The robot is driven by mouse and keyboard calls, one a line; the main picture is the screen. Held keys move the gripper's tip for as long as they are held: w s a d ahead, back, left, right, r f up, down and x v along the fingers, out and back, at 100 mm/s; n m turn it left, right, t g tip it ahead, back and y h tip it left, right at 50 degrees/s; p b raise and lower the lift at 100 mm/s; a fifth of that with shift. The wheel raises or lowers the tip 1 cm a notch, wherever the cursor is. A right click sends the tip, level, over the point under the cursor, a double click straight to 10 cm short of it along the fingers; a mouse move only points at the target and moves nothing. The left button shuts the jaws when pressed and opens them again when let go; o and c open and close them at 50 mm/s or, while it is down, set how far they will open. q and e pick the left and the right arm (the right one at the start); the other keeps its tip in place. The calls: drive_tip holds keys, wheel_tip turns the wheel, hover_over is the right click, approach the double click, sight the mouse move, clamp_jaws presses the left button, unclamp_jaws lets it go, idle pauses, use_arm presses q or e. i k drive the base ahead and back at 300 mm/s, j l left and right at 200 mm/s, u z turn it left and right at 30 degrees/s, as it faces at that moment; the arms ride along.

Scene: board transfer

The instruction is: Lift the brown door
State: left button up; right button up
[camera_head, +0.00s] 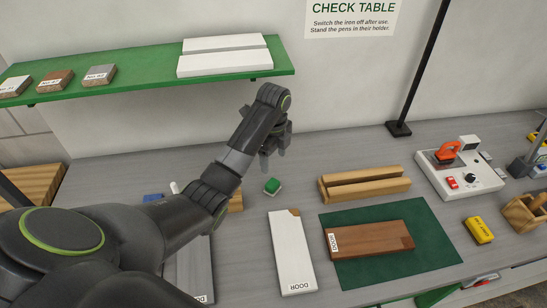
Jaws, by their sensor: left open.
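The brown door (370,239) lies flat on a dark green mat (425,225), with a white label at its left end. My left gripper (275,160) is open and empty above the table, up and to the left of the brown door and apart from it. Its fingers point down near a small green block (272,186). A white door (290,248) lies left of the mat. A grey door (195,268) lies further left, partly hidden by my left arm. My right gripper is not in the view.
A wooden slotted rack (364,185) stands behind the mat. A green shelf (140,83) with white boards (224,64) hangs above. A black pole (412,80) rises behind.

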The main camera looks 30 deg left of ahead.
sight(354, 241)
drive_tip(key=k+l, duration=0.5)
drive_tip(key=k, duration=0.2)
drive_tip(key=k+l, duration=0.45)
drive_tip(key=k, duration=0.2)
